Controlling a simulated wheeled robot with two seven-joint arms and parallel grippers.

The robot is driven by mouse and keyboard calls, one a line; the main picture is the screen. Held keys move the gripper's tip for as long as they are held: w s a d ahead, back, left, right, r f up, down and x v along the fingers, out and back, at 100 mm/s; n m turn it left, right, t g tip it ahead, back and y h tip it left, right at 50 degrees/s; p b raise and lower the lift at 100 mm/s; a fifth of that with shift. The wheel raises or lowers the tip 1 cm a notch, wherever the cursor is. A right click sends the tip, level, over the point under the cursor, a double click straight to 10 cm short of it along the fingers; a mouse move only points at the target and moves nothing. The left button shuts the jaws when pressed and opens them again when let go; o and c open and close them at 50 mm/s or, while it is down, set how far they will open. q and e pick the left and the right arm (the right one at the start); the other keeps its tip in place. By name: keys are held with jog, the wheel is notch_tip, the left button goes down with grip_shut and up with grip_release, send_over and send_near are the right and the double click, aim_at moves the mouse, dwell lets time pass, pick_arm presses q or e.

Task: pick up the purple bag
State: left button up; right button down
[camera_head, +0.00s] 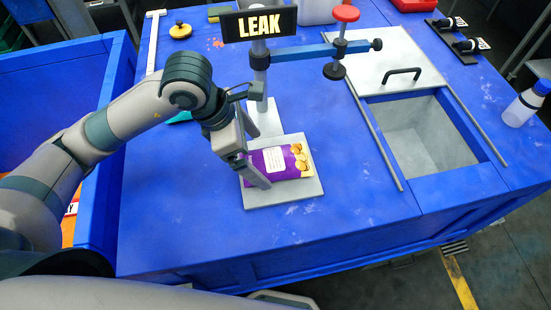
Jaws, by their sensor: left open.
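The purple bag (272,163) lies flat on a light grey plate (285,194) on the blue table. It has a white label and yellow chip pictures at its right end. My left gripper (252,172) reaches in from the left and points down at the bag's left end. It is open, and one finger passes in front of the bag's near left corner. The other finger is partly hidden, and I cannot tell whether either touches the bag. My right gripper is not in view.
A stand with a black LEAK sign (259,24) and a blue arm (305,52) rises behind the plate. An open bin (462,155) with rails is sunk into the table at right. A bottle (527,104) stands at the right edge. The table front is clear.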

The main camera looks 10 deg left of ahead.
aim_at(266, 160)
pick_arm(q)
jog(key=shift+w+d+f+p, duration=0.2)
jog(key=shift+d+f+p, duration=0.2)
jog(key=shift+f, duration=0.25)
jog(key=shift+w+d+f+p, duration=0.2)
jog(key=shift+d+f+p, duration=0.2)
jog(key=shift+f, duration=0.2)
jog(key=shift+d+f, duration=0.15)
jog(key=shift+f, duration=0.35)
jog(key=shift+w, duration=0.1)
jog(key=c, duration=1.2)
